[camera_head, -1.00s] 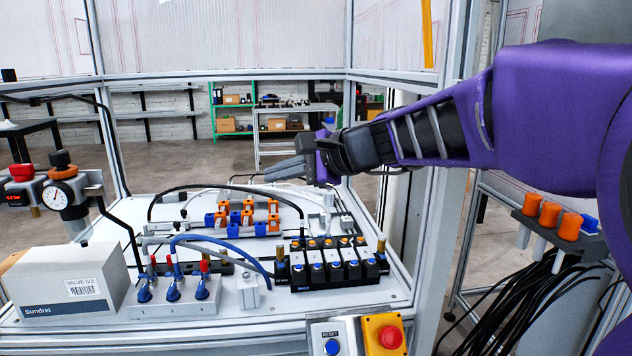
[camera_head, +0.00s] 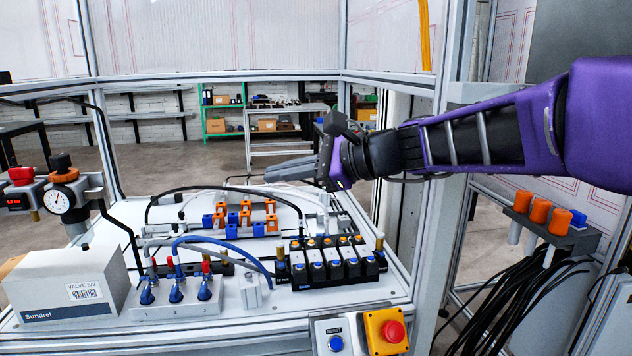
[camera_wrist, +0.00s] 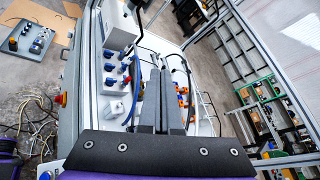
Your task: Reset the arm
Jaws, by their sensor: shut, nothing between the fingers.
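My gripper (camera_head: 290,170) reaches in from the right in the head view, above the back part of the white work panel (camera_head: 375,296). Its grey fingers point left and lie together, with nothing held. In the wrist view the two long fingers (camera_wrist: 161,85) lie side by side over the panel. The gripper is apart from the fittings below it. My purple arm stretches level across the right side of the head view.
Below stand a black valve block (camera_head: 335,268), orange and blue fittings (camera_head: 240,218), a switch box (camera_head: 175,300), a gauge (camera_head: 60,198) and looping hoses. A red stop button (camera_head: 391,331) is at the front. Frame posts (camera_head: 440,240) stand close to my arm.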

